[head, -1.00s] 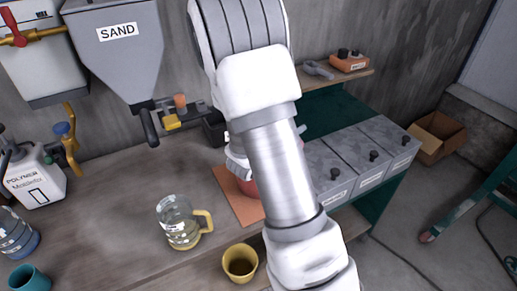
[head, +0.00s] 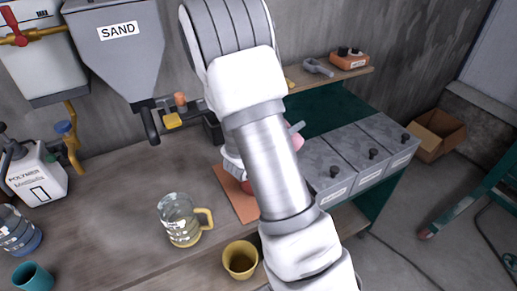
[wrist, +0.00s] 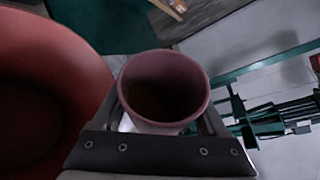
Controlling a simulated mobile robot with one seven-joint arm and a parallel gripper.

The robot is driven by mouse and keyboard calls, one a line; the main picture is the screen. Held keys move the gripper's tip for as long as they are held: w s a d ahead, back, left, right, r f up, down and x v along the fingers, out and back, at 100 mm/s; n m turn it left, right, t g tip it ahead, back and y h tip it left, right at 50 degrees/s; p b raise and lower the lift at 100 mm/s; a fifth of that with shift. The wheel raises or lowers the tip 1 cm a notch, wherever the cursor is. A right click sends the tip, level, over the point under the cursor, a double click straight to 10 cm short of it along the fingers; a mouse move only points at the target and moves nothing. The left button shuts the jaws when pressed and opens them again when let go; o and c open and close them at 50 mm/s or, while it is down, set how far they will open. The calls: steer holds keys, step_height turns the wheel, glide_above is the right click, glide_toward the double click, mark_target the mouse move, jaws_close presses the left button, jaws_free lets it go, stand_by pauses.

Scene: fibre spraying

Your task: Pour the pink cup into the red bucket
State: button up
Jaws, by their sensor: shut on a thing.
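The pink cup (wrist: 163,92) sits between the fingers of my gripper (wrist: 166,118) in the wrist view. The gripper is shut on it. Its round mouth faces the wrist camera and the inside is dark, so I cannot tell how full it is. The red bucket (wrist: 40,85) fills the left of the wrist view, beside the cup, with its curved rim and dark inside showing.
A clear jug with a yellow handle (head: 180,222) and a yellow cup (head: 240,260) stand on the workbench (head: 110,225). A teal cup (head: 32,277) is at lower left. Grey lidded bins (head: 345,160) stand right of my arm. The sand hopper (head: 118,50) hangs behind.

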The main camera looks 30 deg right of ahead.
steer(key=shift+f+n, duration=0.2)
steer(key=shift+n, duration=0.2)
steer(key=shift+r+n+h+p, duration=0.35)
steer(key=shift+r+n+h, duration=0.1)
steer(key=shift+n+h, duration=0.15)
stand_by(0.8)
steer(key=shift+w+a+f+n+h+b, duration=0.1)
steer(key=shift+f+n+h+b, duration=0.3)
steer(key=shift+n, duration=0.3)
stand_by(0.6)
steer(key=shift+w+a+r+n+h+p, duration=0.3)
steer(key=shift+w+a+r+n+p, duration=0.2)
steer(key=shift+a+n+p, duration=0.3)
stand_by(0.5)
steer(key=shift+w+f+n, duration=0.1)
steer(key=shift+f+n, duration=0.15)
steer(key=shift+n, duration=0.05)
stand_by(0.5)
